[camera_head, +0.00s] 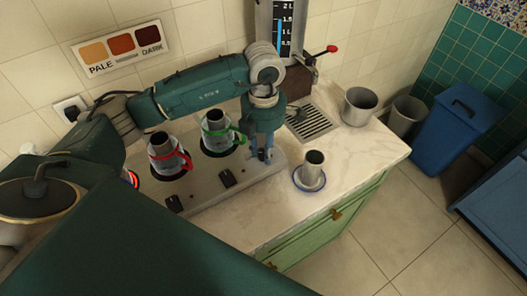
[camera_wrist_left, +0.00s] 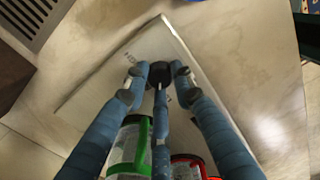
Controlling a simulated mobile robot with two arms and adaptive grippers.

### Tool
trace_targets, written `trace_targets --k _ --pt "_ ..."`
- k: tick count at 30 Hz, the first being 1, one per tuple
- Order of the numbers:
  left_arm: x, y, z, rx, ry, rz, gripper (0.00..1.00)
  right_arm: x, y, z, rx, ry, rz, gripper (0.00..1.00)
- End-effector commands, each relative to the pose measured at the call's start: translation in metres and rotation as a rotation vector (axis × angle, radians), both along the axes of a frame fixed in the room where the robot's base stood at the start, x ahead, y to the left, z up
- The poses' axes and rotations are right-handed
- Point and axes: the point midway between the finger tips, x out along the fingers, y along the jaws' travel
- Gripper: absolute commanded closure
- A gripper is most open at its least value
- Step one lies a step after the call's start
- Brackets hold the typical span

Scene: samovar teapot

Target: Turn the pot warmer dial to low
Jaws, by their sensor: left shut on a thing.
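The pot warmer (camera_head: 205,200) is a pale slab on the counter with a row of dark dials along its front. My left gripper (camera_head: 263,152) points down at its right end. In the left wrist view, my left gripper (camera_wrist_left: 160,78) has its blue fingers closed around a black dial (camera_wrist_left: 159,71). The dial's pointer and marks are mostly hidden by the fingers. Two other dials show in the head view, a middle one (camera_head: 228,178) and a left one (camera_head: 175,203). My right gripper is not in view.
A green-handled pot (camera_head: 217,130) and a red-handled pot (camera_head: 166,154) stand on the warmer, close to my left arm. A metal cup on a blue-rimmed saucer (camera_head: 309,188) stands right of the warmer.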

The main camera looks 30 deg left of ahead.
Motion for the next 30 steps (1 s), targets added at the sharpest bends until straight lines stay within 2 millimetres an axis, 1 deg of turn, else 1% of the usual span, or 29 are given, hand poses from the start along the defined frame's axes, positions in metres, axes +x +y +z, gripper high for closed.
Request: trace_targets --k 1,9,24,25,26,27,28,30 --pt "0.0011 0.0003 -0.0003 0.000 -0.004 0.025 1.00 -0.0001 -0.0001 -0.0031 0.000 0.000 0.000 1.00" --pt "0.0010 0.0004 0.0009 0.000 -0.003 0.112 1.00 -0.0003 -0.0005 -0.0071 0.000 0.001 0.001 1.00" --pt "0.0012 0.0005 0.0016 0.000 -0.004 0.132 1.00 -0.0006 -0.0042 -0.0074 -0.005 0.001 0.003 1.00" --pt "0.0013 0.0004 0.0016 0.000 -0.004 0.132 0.73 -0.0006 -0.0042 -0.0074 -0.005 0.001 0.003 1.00" --pt "0.0013 0.0004 0.0016 0.000 -0.004 0.132 0.67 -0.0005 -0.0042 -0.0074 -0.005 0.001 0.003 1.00" --pt "0.0012 0.0005 0.0014 0.000 -0.004 0.131 0.59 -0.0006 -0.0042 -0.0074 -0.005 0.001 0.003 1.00" --pt "0.0011 0.0004 0.0014 0.000 -0.004 0.131 0.56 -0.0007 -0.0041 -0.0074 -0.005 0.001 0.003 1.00" --pt "0.0009 0.0003 0.0011 0.000 -0.003 0.131 0.56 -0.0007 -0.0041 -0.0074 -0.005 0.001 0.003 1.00"
